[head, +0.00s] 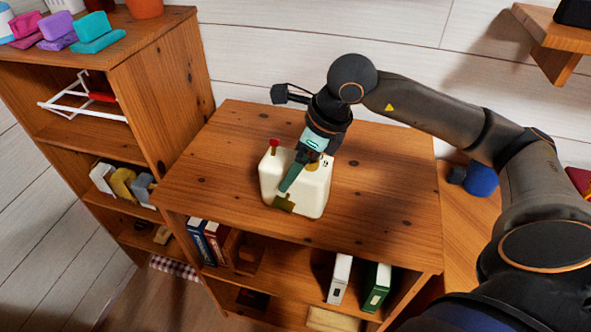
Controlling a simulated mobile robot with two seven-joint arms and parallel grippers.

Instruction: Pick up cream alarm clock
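The cream alarm clock (315,193) is a boxy, rounded block on top of the wooden cabinet, with a red knob on its upper left. My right arm comes in from the right, and its gripper (287,193) reaches down over the clock. A green finger lies across the clock's near face, with a dark olive piece at its lower end. The gripper covers much of the clock's face. The other finger is mostly hidden, so I cannot tell whether the gripper is open or closed on the clock. My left gripper is not in view.
The cabinet top (385,205) is otherwise clear. Books and binders (376,287) stand on its shelves below. A taller shelf unit (165,80) with colourful blocks rises at left. A blue cup (482,180) stands at right. A wall shelf (545,35) juts out at upper right.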

